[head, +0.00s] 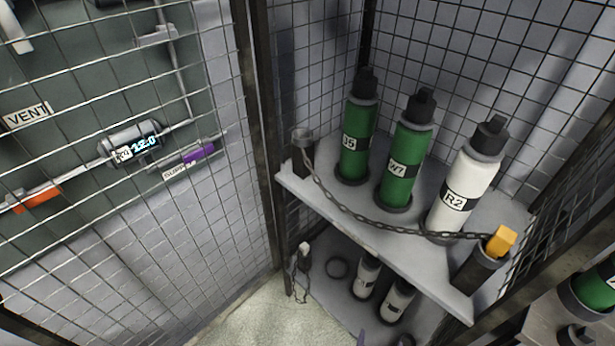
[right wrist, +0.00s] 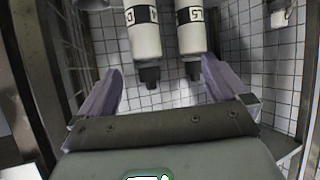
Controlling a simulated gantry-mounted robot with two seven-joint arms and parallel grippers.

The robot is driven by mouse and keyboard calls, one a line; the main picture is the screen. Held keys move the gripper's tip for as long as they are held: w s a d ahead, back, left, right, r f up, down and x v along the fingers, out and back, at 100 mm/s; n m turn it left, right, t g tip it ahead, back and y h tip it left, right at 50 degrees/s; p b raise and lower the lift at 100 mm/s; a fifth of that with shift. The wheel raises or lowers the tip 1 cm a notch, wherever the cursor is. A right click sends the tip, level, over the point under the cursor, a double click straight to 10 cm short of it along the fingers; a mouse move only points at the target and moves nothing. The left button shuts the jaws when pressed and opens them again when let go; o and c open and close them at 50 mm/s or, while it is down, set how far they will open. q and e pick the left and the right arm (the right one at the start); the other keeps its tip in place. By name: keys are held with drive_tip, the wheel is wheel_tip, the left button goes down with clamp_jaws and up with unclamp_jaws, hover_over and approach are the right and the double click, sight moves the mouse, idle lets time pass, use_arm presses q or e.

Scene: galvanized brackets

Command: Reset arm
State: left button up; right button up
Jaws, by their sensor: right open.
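My right gripper (right wrist: 161,67) is open in the right wrist view, its two purple-grey fingers spread wide. Nothing is gripped between them. Two white bottles with black caps, a left one (right wrist: 145,38) and a right one (right wrist: 191,32), show upside down in that view, beyond the gap between the fingers. I cannot tell how far off they are. My left gripper is not in view.
An upper shelf (head: 330,215) holds two green bottles (head: 357,140) (head: 404,160) and a white R2 bottle (head: 466,190) behind a chain (head: 365,218). The lower shelf holds two white bottles (head: 366,277) (head: 396,301) and a black ring (head: 338,268). Wire mesh (head: 215,130) encloses the left side.

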drive_tip(key=s+d+r+n+g+y+p, duration=0.1)
drive_tip(key=s+d+r+y+p, duration=0.3)
drive_tip(key=r, duration=0.6)
drive_tip(key=s+a+r+n+g+p, duration=0.1)
drive_tip(key=s+r+g+p, duration=0.15)
drive_tip(key=r+p, duration=0.5)
drive_tip(key=s+a+r+n+g+b, duration=0.15)
drive_tip(key=s+r+n+g, duration=0.25)
drive_tip(key=s+r, duration=0.5)
use_arm(q)
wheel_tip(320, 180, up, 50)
drive_tip(key=p, duration=3.8)
use_arm(e)
wheel_tip(320, 180, up, 37)
use_arm(q)
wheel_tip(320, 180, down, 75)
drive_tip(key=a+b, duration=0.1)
drive_tip(key=b, duration=7.4)
use_arm(e)
wheel_tip(320, 180, down, 75)
drive_tip(key=shift+w+y, duration=0.25)
drive_tip(key=shift+y, duration=0.15)
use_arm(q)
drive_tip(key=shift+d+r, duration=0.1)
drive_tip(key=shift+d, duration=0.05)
use_arm(e)
drive_tip(key=shift+r, duration=0.15)
